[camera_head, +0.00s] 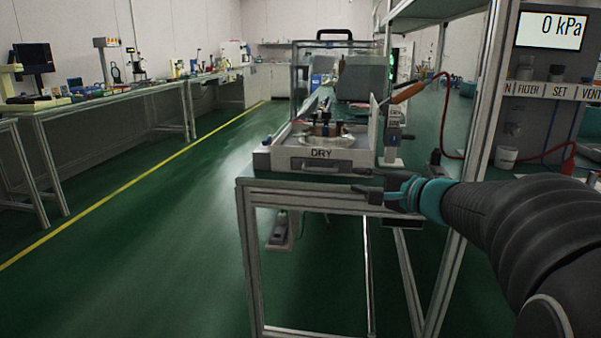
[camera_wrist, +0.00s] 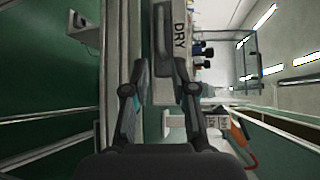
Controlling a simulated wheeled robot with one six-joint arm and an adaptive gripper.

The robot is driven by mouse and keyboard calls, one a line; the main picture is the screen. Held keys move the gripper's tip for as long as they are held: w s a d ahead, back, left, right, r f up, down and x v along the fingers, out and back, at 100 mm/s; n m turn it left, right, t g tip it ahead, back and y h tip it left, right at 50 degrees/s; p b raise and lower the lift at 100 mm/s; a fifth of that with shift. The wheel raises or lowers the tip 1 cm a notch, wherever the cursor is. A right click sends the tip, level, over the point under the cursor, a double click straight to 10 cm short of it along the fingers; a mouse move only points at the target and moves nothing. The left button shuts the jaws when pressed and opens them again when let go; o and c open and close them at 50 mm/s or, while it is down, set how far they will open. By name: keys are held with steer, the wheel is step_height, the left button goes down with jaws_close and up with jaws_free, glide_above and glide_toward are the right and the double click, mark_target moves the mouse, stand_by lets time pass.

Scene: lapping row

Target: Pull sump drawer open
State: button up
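The sump drawer front (camera_head: 290,158), marked DRY, is the pale front of the lapping unit on the bench, with a dark bar handle (camera_head: 321,166) below the label. It looks closed in the head view. In the wrist view the label and the handle (camera_wrist: 165,45) appear turned on their side. My gripper (camera_head: 364,182) is right of the handle and a little lower in the head view. In the wrist view its two fingers (camera_wrist: 160,88) are spread, with nothing gripped. The handle lies ahead, within the span between them. I cannot tell whether a finger touches the drawer.
The bench edge (camera_head: 300,186) runs just under the drawer front. An orange-handled tool (camera_head: 408,93) and a red hose (camera_head: 440,110) are right of the unit. A gauge panel (camera_head: 550,30) reads 0 kPa. The green floor (camera_head: 160,260) at left is clear.

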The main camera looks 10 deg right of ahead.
mark_target(322, 171)
steer(key=p+x, duration=0.1)
steer(key=x, duration=1.2)
steer(key=shift+w+a+f, duration=0.1)
steer(key=shift+a, duration=0.05)
jaws_close()
